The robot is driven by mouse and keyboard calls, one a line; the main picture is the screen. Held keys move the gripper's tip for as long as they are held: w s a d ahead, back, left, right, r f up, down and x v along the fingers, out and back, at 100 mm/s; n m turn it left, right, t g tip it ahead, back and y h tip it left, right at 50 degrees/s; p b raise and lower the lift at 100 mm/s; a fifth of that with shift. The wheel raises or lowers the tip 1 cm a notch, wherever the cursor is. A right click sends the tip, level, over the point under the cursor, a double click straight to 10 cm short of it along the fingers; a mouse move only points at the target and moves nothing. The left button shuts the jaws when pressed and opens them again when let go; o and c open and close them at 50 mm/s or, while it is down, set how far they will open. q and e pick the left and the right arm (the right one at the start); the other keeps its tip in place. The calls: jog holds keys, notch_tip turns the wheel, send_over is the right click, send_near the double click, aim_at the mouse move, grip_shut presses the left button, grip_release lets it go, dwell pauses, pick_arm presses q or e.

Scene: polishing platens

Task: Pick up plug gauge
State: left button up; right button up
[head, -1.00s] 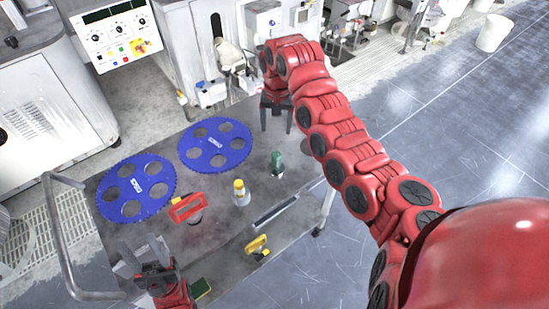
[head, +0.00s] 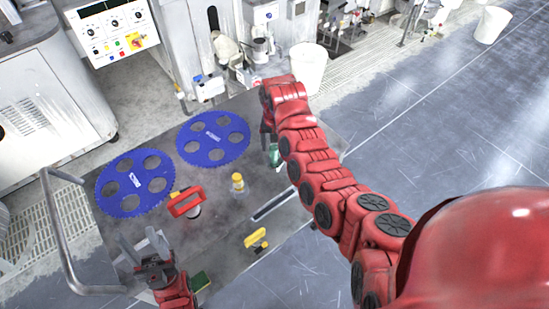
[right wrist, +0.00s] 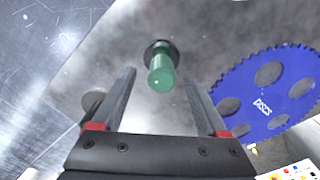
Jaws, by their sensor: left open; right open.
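A green-handled piece with a dark round base, which looks like the plug gauge (head: 274,156), stands on the grey table. In the head view my right arm partly hides it. The right wrist view shows the plug gauge (right wrist: 161,72) between and just beyond the fingertips, not touched as far as I can see. My right gripper (right wrist: 160,82) is open and empty, with a finger on either side of the green handle. In the head view my right gripper (head: 267,138) is mostly hidden by its own arm. My left gripper (head: 148,262) is open and empty at the table's near left.
Two blue toothed discs (head: 137,184) (head: 213,139) lie at the left and back. A red-handled tool (head: 186,202), a yellow-topped piece (head: 238,184) and a yellow-handled tool (head: 256,239) are on the table (head: 222,235). A metal rail (head: 65,255) runs along its left side.

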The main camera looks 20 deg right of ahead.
aim_at(274, 155)
notch_tip(274, 155, down, 3)
jog(key=shift+a+r+p, duration=0.1)
jog(key=shift+a+p, duration=0.05)
jog(key=shift+p, duration=0.65)
jog(key=shift+f, duration=0.95)
grip_shut()
